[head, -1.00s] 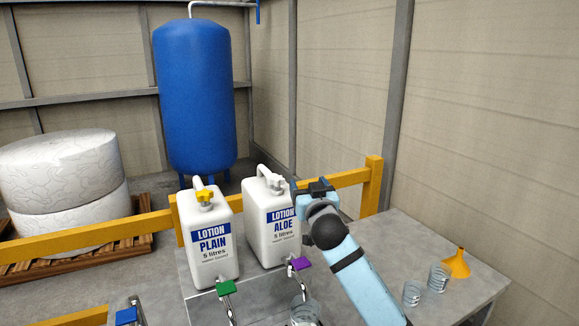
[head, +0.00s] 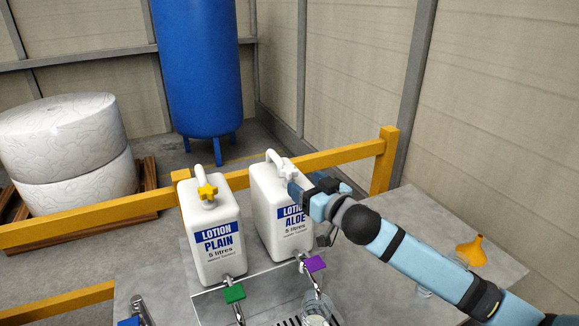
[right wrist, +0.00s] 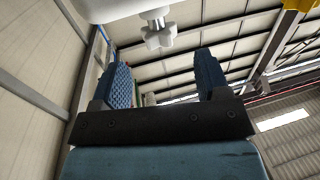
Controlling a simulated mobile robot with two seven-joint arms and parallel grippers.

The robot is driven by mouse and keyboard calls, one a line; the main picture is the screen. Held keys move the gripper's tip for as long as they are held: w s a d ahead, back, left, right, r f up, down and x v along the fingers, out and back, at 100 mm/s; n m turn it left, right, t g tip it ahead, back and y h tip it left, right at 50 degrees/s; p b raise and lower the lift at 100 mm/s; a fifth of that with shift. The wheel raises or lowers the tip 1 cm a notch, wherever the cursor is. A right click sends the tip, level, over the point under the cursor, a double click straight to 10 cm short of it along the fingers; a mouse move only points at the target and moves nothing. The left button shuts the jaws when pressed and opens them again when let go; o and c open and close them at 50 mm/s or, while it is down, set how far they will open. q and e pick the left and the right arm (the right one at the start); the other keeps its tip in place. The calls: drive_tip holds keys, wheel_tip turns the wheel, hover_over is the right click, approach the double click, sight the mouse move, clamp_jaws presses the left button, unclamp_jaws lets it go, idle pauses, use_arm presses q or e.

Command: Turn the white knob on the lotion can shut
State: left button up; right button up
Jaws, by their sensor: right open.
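The LOTION ALOE can (head: 268,215) is white and stands upright on the bench. Its white knob (head: 289,170) is on top beside the handle, partly behind my gripper. In the right wrist view the white lobed knob (right wrist: 158,34) shows at the top, beyond the fingertips and roughly in line with the gap between them. My right gripper (head: 306,184) is open and empty at the can's upper right side. In the right wrist view its two blue ribbed fingers (right wrist: 164,78) stand apart. My left gripper is not in view.
The LOTION PLAIN can (head: 212,240) with a yellow knob (head: 207,191) stands to the left. Taps with green (head: 234,293) and purple (head: 315,264) handles are in front. A yellow rail (head: 330,155) runs behind. An orange funnel (head: 471,251) stands at right.

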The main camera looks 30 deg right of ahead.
sight(294, 174)
drive_tip(key=w, duration=0.2)
drive_tip(key=w+p, duration=0.1)
drive_tip(key=w, duration=0.1)
drive_tip(key=w+a, duration=0.1)
drive_tip(key=w, duration=0.1)
drive_tip(key=shift+w+r, duration=0.1)
drive_tip(key=shift+r, duration=0.05)
drive_tip(key=shift+w+p, duration=0.3)
drive_tip(key=shift+w, duration=0.3)
drive_tip(key=c, duration=0.9)
